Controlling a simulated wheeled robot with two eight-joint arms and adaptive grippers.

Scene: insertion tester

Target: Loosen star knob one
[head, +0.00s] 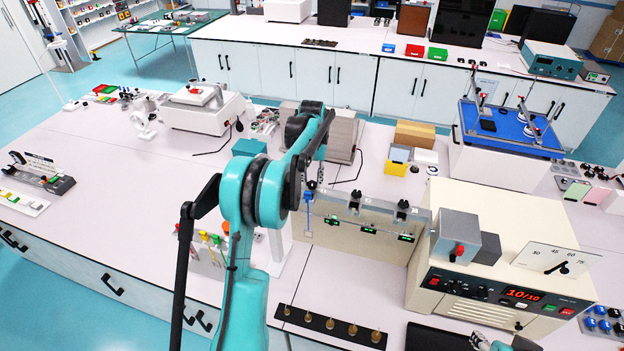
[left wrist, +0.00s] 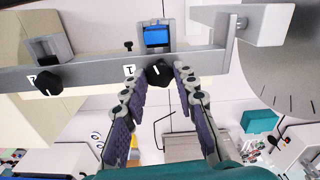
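The beam (head: 375,222) of the insertion tester bears black star knobs. In the left wrist view, star knob one (left wrist: 160,72) sits on the grey beam (left wrist: 100,66), beside a white tag and below a blue block (left wrist: 157,36). My left gripper (left wrist: 160,80) has one fingertip on each side of this knob, very close to it. I cannot tell whether the pads touch it. In the head view my left gripper (head: 313,182) is at the beam's left end and largely covers this knob. Another knob (left wrist: 47,82) is farther left in the wrist view.
The cream tester housing (head: 500,250) with a red display stands on the right. A black strip with several brass pegs (head: 330,323) lies in front of the beam. The left bench top is mostly clear.

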